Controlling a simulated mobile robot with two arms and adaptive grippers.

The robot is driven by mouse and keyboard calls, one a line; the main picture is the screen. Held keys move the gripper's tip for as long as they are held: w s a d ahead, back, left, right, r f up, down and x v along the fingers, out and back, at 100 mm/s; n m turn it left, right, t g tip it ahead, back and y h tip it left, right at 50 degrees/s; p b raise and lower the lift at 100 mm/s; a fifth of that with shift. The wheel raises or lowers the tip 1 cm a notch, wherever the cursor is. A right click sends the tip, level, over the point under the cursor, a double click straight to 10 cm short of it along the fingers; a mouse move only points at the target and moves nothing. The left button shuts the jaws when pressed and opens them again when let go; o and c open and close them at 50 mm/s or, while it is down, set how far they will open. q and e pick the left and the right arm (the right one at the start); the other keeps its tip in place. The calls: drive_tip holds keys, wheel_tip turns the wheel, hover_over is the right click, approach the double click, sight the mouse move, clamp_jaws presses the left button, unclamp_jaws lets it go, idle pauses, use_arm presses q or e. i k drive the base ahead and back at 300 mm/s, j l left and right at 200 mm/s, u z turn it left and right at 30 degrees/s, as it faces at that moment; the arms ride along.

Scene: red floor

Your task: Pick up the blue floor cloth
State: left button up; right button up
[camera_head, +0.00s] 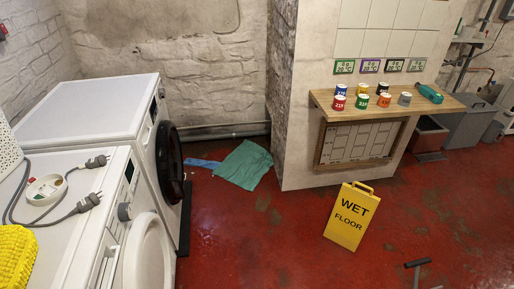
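A flat blue cloth (203,163) lies on the red floor near the back wall, just right of the front-loading machine with the dark round door. A larger, crumpled green cloth (245,165) lies at its right end. I cannot tell whether the green cloth covers part of the blue one or only touches it. Neither of my grippers shows in the head view.
Two white machines (88,110) stand along the left, with plugs and a yellow cloth (15,258) on the nearer one. A yellow wet-floor sign (349,216) stands right of centre. A wooden shelf (330,101) holds several cans. Red floor (225,245) between them is clear.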

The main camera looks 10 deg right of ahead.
sight(191, 162)
drive_tip(key=i+l+z, duration=0.1)
drive_tip(key=i+z, duration=0.35)
drive_tip(key=i, duration=0.85)
drive_tip(key=i+u, duration=0.3)
drive_tip(key=u, duration=0.15)
drive_tip(key=i+l+u, duration=0.15)
drive_tip(key=i+u, duration=0.15)
drive_tip(key=u, duration=0.15)
drive_tip(key=i+l+u, duration=0.2)
drive_tip(key=u, duration=0.25)
drive_tip(key=i+l+u, duration=0.3)
drive_tip(key=u, duration=0.15)
